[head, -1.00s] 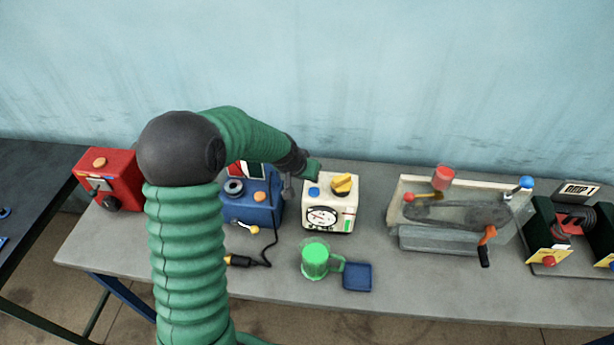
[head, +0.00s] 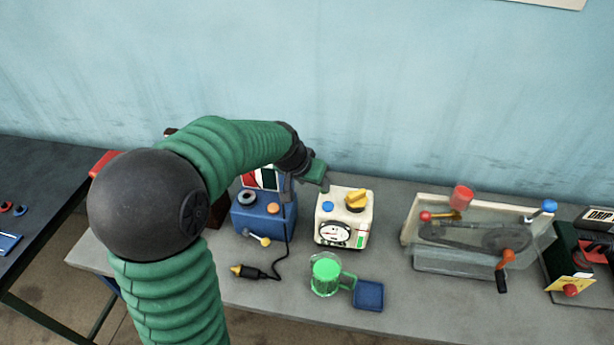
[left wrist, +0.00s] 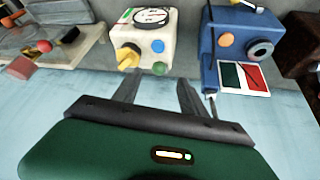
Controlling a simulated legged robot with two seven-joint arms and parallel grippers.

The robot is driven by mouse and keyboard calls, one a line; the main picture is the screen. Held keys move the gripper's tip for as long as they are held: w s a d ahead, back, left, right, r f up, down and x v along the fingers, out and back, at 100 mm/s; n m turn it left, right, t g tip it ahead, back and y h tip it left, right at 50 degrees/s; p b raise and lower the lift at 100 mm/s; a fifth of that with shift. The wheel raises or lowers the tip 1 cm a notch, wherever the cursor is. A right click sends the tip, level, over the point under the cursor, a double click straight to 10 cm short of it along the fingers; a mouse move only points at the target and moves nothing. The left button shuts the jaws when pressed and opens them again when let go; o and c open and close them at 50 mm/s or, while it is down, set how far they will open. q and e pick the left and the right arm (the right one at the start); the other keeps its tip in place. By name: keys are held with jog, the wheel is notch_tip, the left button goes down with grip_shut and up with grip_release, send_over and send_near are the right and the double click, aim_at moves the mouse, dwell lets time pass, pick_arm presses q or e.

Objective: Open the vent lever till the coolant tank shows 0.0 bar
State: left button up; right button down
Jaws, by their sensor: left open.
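A cream box (head: 329,217) with a round gauge (head: 334,234), a yellow lever-like knob (head: 356,199) and a blue button stands mid-bench. I cannot read the gauge. The cream box also shows upside down in the left wrist view (left wrist: 131,38). A blue box (head: 251,222) with a small cream-yellow lever (head: 261,240) stands left of it. No label shows which is the coolant tank. My left gripper (head: 306,186) is open and empty, behind and above the gap between the boxes. In the left wrist view its fingers (left wrist: 160,95) are spread apart. My right gripper is not in view.
A clear jug with green contents (head: 327,273) and a blue tray (head: 368,296) are in front. A black cable with a yellow-tipped plug (head: 254,272) lies left of them. A belt rig (head: 470,240) stands right. The wall is close behind the bench.

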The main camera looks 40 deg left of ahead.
pick_arm(q)
jog(key=v, duration=0.6)
jog(key=shift+r, duration=0.2)
jog(key=shift+s, duration=0.1)
jog(key=s+d+f+m+g+b, duration=0.1)
jog(key=s+d+f, duration=0.5)
jog(key=d+f, duration=0.2)
jog(key=s+d+f+m+g, duration=0.2)
jog(key=s+d+f, duration=0.4)
jog(key=d+f, duration=0.3)
jog(key=shift+d+f+h+b, duration=0.25)
jog(key=shift+f+h+b, duration=0.15)
jog(key=shift+f, duration=0.25)
jog(key=shift+w+a, duration=0.15)
jog(key=shift+a, duration=0.05)
jog(key=shift+d, duration=0.15)
